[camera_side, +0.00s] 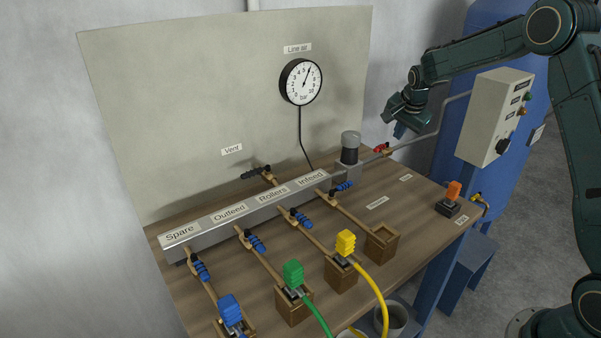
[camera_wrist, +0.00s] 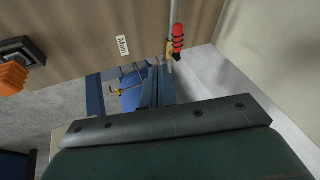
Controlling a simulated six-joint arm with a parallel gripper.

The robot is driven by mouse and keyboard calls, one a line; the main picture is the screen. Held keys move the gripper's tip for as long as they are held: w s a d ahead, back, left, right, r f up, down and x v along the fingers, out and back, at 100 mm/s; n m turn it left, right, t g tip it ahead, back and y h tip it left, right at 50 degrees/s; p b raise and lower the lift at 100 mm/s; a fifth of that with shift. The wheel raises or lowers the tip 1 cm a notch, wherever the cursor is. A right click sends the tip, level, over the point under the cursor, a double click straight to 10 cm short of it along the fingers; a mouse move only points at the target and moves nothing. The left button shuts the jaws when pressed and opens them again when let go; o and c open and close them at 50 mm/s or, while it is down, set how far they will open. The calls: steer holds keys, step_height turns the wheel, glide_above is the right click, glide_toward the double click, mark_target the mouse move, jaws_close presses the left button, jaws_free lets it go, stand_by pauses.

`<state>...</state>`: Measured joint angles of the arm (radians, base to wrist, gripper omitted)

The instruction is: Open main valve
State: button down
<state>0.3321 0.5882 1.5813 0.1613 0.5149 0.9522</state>
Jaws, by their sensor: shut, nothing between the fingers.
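The main valve has a red handle (camera_side: 381,148) on a grey pipe at the back right of the wooden bench. In the wrist view the red handle (camera_wrist: 178,40) is near the top, beside its brass body, close to the "Main" label (camera_wrist: 123,46). There it looks roughly in line with the pipe, but I cannot tell its exact angle. My gripper (camera_side: 399,131) is shut and empty, above and to the right of the handle, apart from it. Its blue fingers (camera_wrist: 157,88) also show in the wrist view, below the handle.
The grey pipe (camera_side: 425,137) runs past my gripper to the blue tank. A control box (camera_side: 492,115) stands on the right. The line air gauge (camera_side: 300,82) reads above zero. Manifold branches with blue handles and an orange plug (camera_side: 454,191) are on the bench (camera_side: 415,205).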

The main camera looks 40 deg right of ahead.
mark_target(380, 147)
steer(key=v, duration=0.6)
steer(key=d+n+y, duration=0.1)
steer(key=n, duration=0.4)
steer(key=d+n+t+y, duration=0.1)
steer(key=n, duration=0.5)
steer(key=d+n+t+y, duration=0.1)
steer(key=n+y, duration=0.1)
steer(key=n, duration=0.4)
steer(key=shift+s+d+r, duration=0.25)
steer(key=shift+s+d, duration=0.15)
steer(key=shift+w+f, duration=0.1)
steer(key=x, duration=1.3)
steer(key=shift+w+f, duration=0.2)
steer(key=shift+w, duration=0.15)
